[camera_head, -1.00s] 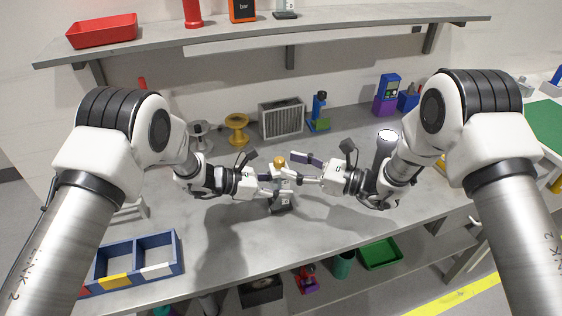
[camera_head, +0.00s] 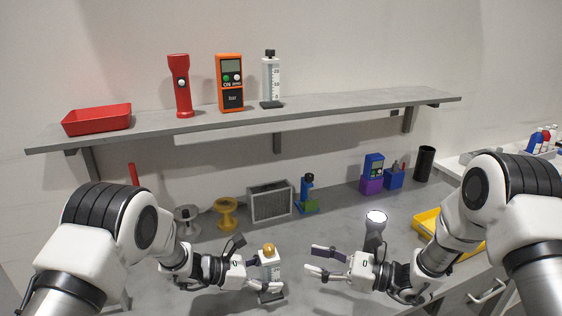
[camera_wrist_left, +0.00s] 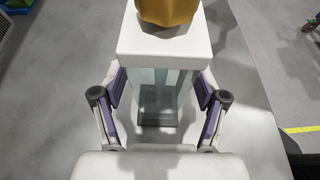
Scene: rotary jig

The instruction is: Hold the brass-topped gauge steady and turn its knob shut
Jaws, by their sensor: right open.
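The brass-topped gauge (camera_head: 269,270) stands upright on the bench, a clear-sided body with a white cap and dark base. Its brass knob (camera_head: 269,248) sits on top; in the left wrist view the knob (camera_wrist_left: 167,10) is cut off by the upper edge. My left gripper (camera_head: 262,276) is shut on the gauge from the left; its purple pads lie against both sides of the body below the cap (camera_wrist_left: 160,45). My right gripper (camera_head: 318,264) is open and empty, to the right of the gauge and apart from it, fingers pointing left.
A similar black-topped gauge (camera_head: 271,80), an orange meter (camera_head: 230,85), a red flashlight (camera_head: 180,85) and a red tray (camera_head: 97,119) are on the shelf. A speaker-like box (camera_head: 270,203) and yellow spool (camera_head: 227,213) stand behind. A flashlight (camera_head: 375,228) stands behind my right gripper.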

